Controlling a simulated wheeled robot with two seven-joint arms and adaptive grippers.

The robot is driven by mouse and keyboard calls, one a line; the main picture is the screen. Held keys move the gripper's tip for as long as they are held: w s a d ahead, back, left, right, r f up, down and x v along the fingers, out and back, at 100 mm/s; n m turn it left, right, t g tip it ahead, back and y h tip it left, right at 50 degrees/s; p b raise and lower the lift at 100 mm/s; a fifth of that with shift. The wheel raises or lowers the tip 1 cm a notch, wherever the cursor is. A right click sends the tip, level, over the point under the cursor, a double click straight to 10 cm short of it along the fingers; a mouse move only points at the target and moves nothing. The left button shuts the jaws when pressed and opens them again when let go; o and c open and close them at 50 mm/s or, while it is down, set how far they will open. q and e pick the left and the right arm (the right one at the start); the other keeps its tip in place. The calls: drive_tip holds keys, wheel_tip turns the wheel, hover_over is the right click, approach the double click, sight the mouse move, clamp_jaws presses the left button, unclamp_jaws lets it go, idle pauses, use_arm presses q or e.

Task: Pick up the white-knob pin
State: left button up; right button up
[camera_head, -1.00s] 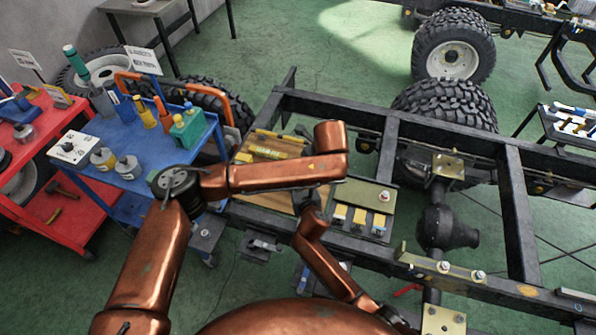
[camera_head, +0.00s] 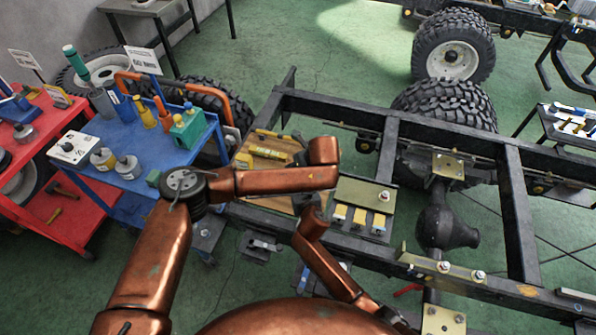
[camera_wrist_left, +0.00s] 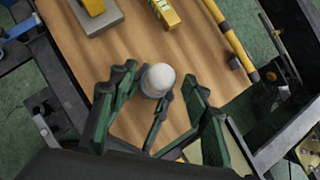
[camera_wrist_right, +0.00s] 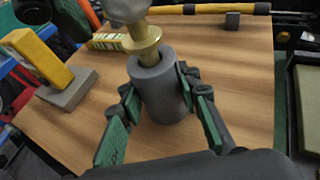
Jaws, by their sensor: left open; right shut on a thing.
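The white-knob pin's pale round knob (camera_wrist_left: 158,79) shows in the left wrist view, between the spread fingers of my left gripper (camera_wrist_left: 162,88). I cannot tell whether they touch it. In the right wrist view the knob (camera_wrist_right: 128,9) is cut off by the top edge; the pin's brass collar and shank (camera_wrist_right: 144,45) stand in the mouth of a grey sleeve (camera_wrist_right: 160,88). My right gripper (camera_wrist_right: 155,92) is shut on that sleeve, upright over the wooden board (camera_wrist_right: 235,95). In the head view my arm links mostly hide both grippers and the pin.
A yellow block on a grey base (camera_wrist_right: 55,72) and a yellow printed block (camera_wrist_right: 106,42) stand on the board. A yellow-black bar (camera_wrist_right: 210,9) lies along its far edge. The black chassis rail (camera_head: 380,255) and a blue cart (camera_head: 140,185) flank the board.

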use_arm(q)
drive_tip(key=shift+x, duration=1.15)
clamp_jaws()
